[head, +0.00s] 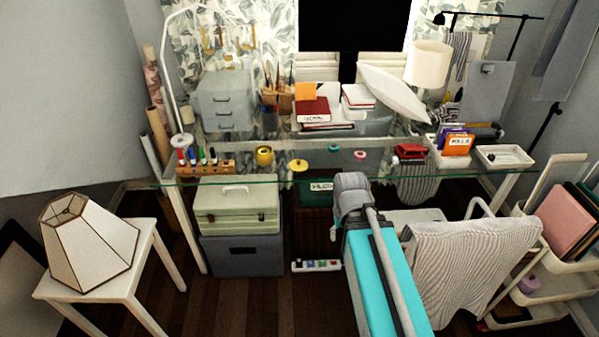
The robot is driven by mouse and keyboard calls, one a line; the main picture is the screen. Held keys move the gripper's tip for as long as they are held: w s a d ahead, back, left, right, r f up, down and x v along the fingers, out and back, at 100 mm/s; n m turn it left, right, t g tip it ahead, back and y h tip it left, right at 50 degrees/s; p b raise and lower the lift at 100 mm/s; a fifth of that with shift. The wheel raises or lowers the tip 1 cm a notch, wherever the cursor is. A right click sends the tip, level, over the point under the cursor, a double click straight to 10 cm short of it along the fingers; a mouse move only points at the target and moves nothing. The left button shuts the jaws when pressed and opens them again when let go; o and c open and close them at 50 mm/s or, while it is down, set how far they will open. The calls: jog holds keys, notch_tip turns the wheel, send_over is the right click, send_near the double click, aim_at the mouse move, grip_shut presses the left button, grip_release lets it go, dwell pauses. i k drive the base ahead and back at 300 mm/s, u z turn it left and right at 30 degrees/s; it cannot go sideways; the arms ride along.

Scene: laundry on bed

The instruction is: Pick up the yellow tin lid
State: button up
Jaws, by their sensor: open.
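The yellow tin lid (298,165) looks like a small flat yellow disc. It lies on the glass desk top near its front edge, left of the middle. A taller yellow round thing (264,156), like a tin or a tape roll, stands to its left. My arm reaches up from the bottom of the view, and its grey joint is just right of and in front of the lid. My gripper's fingers are not visible.
The glass desk (225,178) has clear room around the lid. A pink round thing (360,155) lies to the right. A wooden pen block (205,168) is at left, a white tray (528,160) at right. A striped-cloth-draped chair (470,265) and lamp (88,245) flank the front.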

aim_at(297, 166)
jog(key=z, duration=1.15)
jog(key=i, duration=0.95)
jog(key=u, duration=1.15)
